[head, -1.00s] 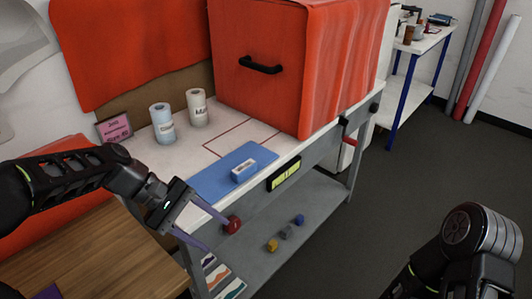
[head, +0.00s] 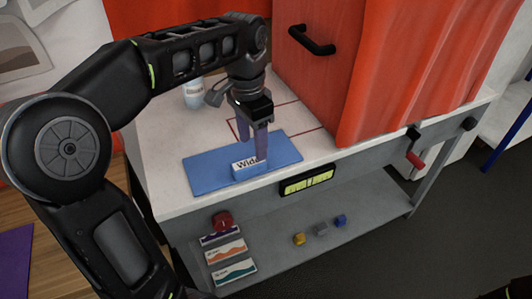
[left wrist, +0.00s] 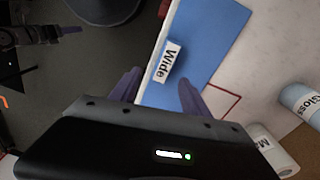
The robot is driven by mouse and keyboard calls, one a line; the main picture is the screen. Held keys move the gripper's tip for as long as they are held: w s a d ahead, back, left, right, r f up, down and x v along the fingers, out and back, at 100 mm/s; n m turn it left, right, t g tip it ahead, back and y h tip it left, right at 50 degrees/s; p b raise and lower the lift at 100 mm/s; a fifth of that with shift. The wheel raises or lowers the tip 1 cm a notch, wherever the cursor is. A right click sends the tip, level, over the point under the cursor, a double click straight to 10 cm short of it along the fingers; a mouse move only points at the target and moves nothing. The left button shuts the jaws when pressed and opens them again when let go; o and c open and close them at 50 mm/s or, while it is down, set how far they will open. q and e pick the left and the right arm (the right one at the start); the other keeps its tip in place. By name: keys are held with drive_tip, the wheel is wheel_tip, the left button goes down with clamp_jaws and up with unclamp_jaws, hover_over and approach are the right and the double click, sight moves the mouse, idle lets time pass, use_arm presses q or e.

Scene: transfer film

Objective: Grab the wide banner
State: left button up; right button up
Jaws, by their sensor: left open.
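The wide banner is a small white block (head: 246,168) with the word "Wide" on it, lying on the blue mat (head: 210,173) near the table's front edge. My left gripper (head: 257,154) points down right over the block, its purple fingers open. One finger covers part of the block in the head view. In the left wrist view the block (left wrist: 167,62) lies just beyond and between the two open fingertips (left wrist: 160,77), with no visible grip on it. A dark shape at the upper left of the left wrist view looks like my right gripper (left wrist: 45,34); its jaws are too unclear to read.
A big red-draped box with a black handle (head: 312,40) stands on the white table behind the mat. Two labelled rolls, one marked "Gloss" (left wrist: 302,100), stand further back. A red crank handle (head: 415,158) sticks out at the table front. Small coloured pieces lie on the lower shelf (head: 370,210).

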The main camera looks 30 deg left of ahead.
sight(249, 163)
use_arm(q)
drive_tip(key=shift+w+a+m, duration=0.15)
drive_tip(key=shift+a+m, duration=0.05)
drive_tip(key=shift+m, duration=0.2)
drive_tip(key=shift+s+a+m, duration=0.3)
drive_tip(key=shift+s+m, duration=0.2)
drive_tip(key=shift+w+d, duration=0.1)
drive_tip(key=shift+w, duration=0.05)
drive_tip(key=shift+f, duration=1.3)
drive_tip(key=shift+f, duration=2.65)
drive_tip(key=shift+c, duration=0.5)
clamp_jaws()
